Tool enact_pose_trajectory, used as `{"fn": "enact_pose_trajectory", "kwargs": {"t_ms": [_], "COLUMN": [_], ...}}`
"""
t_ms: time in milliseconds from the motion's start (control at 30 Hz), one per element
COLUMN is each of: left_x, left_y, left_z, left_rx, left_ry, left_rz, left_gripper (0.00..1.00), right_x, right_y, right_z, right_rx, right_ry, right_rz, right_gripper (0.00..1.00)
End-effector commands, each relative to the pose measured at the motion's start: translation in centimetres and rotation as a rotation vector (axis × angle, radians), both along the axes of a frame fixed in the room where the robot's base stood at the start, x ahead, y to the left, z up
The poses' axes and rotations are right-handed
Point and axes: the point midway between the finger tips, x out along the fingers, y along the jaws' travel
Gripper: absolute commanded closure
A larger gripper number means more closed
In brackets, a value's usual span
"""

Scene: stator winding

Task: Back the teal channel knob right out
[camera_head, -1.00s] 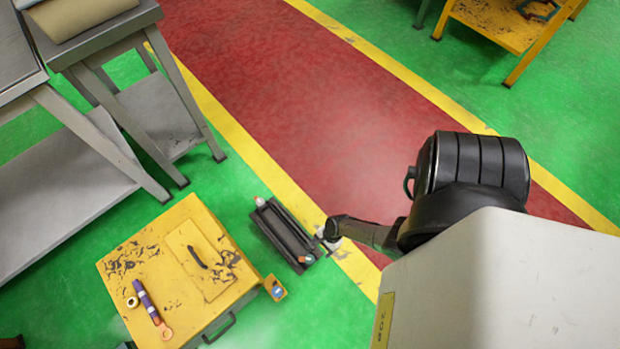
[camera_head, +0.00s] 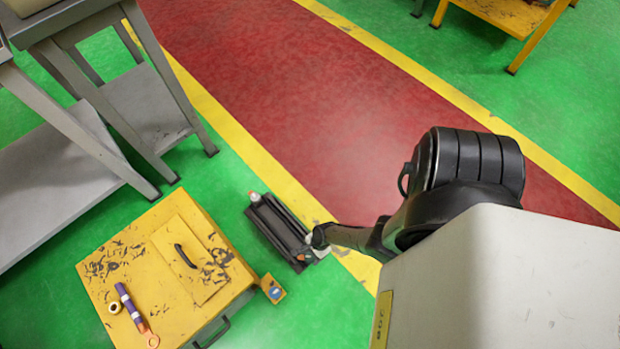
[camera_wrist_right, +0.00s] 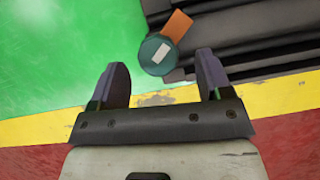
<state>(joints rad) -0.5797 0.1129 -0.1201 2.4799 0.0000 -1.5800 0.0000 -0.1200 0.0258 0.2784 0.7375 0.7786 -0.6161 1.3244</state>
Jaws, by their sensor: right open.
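The teal knob (camera_wrist_right: 157,56) is a round cap with a white mark on its face. In the right wrist view it sits at the end of the dark channel (camera_wrist_right: 240,35), beside an orange piece (camera_wrist_right: 177,25). My right gripper (camera_wrist_right: 161,72) is open, with one finger to each side of the knob's near edge; both look clear of it. In the head view my right gripper (camera_head: 319,240) is small, at the right end of the dark channel (camera_head: 276,228) on the floor; the knob cannot be made out there. My left gripper is out of view.
A scuffed yellow box (camera_head: 215,236) with a purple tool (camera_head: 128,302) on top stands left of the channel. A grey bench (camera_head: 150,110) stands at upper left. The red walkway (camera_head: 290,100) is clear.

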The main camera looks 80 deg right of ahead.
Motion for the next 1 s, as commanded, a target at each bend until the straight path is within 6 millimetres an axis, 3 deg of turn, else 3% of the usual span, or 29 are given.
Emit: {"fn": "enact_pose_trajectory", "kwargs": {"t_ms": [33,200,667,1000], "left_x": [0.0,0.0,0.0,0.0], "left_y": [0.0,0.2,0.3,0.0], "left_z": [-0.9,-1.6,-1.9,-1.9], "left_rx": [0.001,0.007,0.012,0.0], "left_ry": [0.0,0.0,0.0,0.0], "left_rz": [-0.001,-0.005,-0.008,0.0], "left_gripper": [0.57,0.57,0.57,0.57], "right_x": [0.1,0.3,0.5,0.4], "right_y": [0.2,0.6,0.7,0.7], "right_z": [-0.9,-1.8,-2.0,-2.0], "right_rx": [0.001,0.001,0.001,0.001], "right_ry": [0.001,0.001,0.001,0.001], "right_rz": [0.0,0.001,0.002,0.002], "right_gripper": [0.28,0.28,0.28,0.59]}}
